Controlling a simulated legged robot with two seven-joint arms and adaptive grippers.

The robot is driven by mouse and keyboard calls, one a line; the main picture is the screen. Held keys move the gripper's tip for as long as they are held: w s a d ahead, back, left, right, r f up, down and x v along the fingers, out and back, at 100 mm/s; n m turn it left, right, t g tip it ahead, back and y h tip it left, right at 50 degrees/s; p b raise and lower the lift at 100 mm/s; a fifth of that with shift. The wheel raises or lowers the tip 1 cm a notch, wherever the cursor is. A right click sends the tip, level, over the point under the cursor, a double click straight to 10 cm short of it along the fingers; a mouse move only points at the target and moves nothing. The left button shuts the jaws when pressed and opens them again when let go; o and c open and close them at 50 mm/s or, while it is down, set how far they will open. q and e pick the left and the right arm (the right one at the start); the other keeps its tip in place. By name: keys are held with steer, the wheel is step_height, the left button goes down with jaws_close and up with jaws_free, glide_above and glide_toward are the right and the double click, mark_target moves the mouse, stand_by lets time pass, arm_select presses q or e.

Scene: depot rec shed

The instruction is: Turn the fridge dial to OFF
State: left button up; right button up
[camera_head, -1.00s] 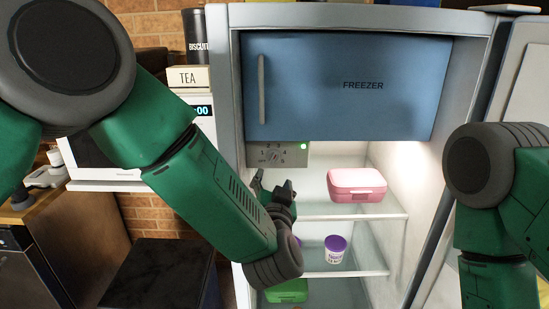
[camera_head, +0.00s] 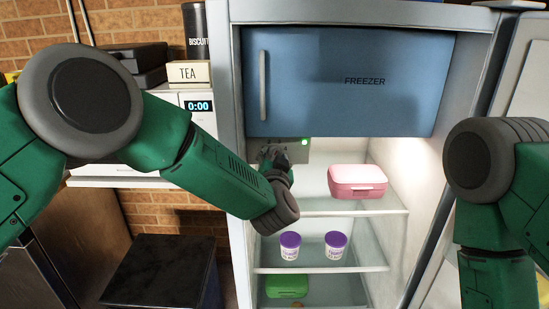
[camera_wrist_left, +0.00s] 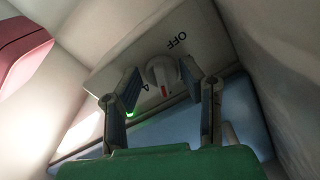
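The fridge dial (camera_wrist_left: 160,72) is a white knob with a red mark on a pale panel (camera_wrist_left: 110,72) inside the fridge. In the left wrist view its red mark points down the picture, away from the OFF lettering (camera_wrist_left: 177,41) and near a 4. A green light (camera_wrist_left: 130,112) glows on the panel; it also shows in the head view (camera_head: 305,142). My left gripper (camera_wrist_left: 160,86) is open, one finger on each side of the dial; contact cannot be told. In the head view my left gripper (camera_head: 272,155) hides the dial. My right gripper is out of view.
The blue freezer door (camera_head: 350,85) is closed just above the panel. A pink box (camera_head: 357,181) stands on the upper shelf, right of my left gripper. Two purple-lidded tubs (camera_head: 335,246) and a green box (camera_head: 286,286) are lower. The fridge's left wall is close.

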arm_select(q)
jaws_close()
